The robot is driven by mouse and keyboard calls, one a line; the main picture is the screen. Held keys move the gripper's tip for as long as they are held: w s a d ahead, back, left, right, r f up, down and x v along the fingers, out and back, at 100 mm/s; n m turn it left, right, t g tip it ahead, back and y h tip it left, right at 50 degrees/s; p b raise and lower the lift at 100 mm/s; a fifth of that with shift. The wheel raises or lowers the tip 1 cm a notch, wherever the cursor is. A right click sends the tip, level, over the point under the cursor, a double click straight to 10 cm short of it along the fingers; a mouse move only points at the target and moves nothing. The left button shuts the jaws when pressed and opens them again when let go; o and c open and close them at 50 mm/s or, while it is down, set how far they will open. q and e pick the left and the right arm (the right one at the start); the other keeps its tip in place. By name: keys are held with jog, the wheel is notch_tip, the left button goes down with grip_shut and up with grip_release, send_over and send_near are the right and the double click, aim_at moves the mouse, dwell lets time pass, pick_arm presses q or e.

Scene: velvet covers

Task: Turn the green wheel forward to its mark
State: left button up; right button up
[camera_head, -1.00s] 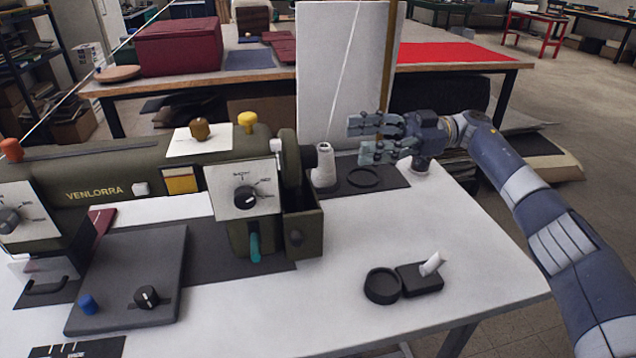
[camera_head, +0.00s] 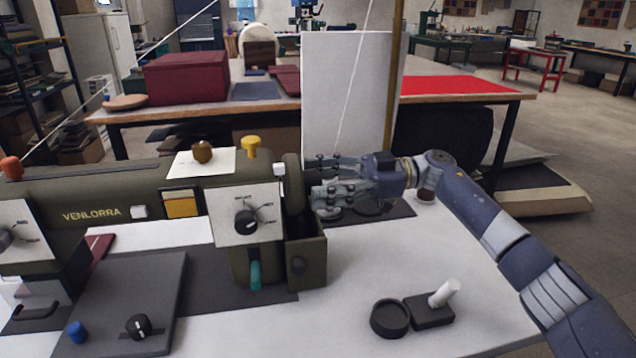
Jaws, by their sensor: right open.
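The olive-green wheel (camera_head: 292,182) stands upright at the right end of the olive sewing machine (camera_head: 130,200) marked VENLORRA. A small white piece (camera_head: 279,170) sits beside the wheel's left side; I cannot tell any mark on the rim. My right gripper (camera_head: 311,183) is open, its fingers pointing left at the wheel's right face. The fingertips are close to the wheel; whether they touch it I cannot tell. My left gripper is not in view.
An open olive box (camera_head: 306,255) sits under the wheel. A black round dish (camera_head: 389,318) and a black block with a white peg (camera_head: 445,293) stand on the white table at front right. A tall white panel (camera_head: 345,95) rises behind.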

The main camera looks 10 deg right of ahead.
jog(key=shift+a, duration=0.4)
jog(key=c, duration=1.1)
jog(key=shift+o, duration=0.2)
jog(key=shift+n, duration=0.3)
